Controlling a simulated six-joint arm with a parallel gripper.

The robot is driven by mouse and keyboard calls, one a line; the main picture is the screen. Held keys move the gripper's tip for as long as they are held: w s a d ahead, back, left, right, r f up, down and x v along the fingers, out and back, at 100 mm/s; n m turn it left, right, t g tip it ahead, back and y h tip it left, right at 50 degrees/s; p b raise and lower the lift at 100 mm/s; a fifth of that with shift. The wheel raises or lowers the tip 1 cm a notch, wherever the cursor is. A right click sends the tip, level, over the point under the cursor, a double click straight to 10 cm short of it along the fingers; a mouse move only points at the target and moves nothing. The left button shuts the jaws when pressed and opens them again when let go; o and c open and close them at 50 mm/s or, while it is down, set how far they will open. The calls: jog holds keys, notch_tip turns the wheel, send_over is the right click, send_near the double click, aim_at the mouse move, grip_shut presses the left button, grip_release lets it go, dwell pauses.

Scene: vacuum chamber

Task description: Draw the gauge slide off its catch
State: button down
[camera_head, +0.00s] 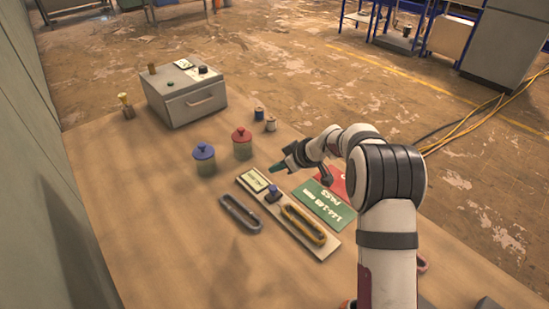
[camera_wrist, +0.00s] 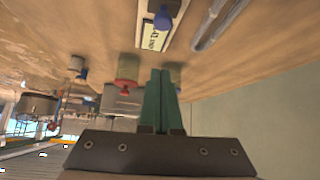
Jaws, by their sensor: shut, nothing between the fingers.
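A long pale plate (camera_head: 322,250) lies on the table and looks like the gauge slide's base. It carries a cream label panel (camera_head: 255,180), a blue knob (camera_head: 273,189) and a yellow elongated loop (camera_head: 304,224). In the wrist view the label panel (camera_wrist: 152,38) and the blue knob (camera_wrist: 163,19) show at the top; the loop is out of frame. My gripper (camera_head: 278,168) has its green fingers together and empty, above the table near the plate's label end. In the wrist view the fingertips (camera_wrist: 161,72) point toward that end, apart from it. The catch cannot be made out.
A grey loop (camera_head: 240,213) lies left of the plate; green (camera_head: 322,203) and red cards lie right. Blue-lidded (camera_head: 204,160) and red-lidded (camera_head: 242,145) jars stand behind, with small spools (camera_head: 270,123) nearby. A grey chamber box (camera_head: 185,92) stands at the back. The front-left table is clear.

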aim_at(271, 186)
jog(key=x, duration=1)
jog(key=shift+s, duration=0.1)
jog(key=s+d, duration=0.2)
jog(key=d, duration=0.1)
jog(key=shift+f, duration=0.2)
jog(key=shift+s+d, duration=0.15)
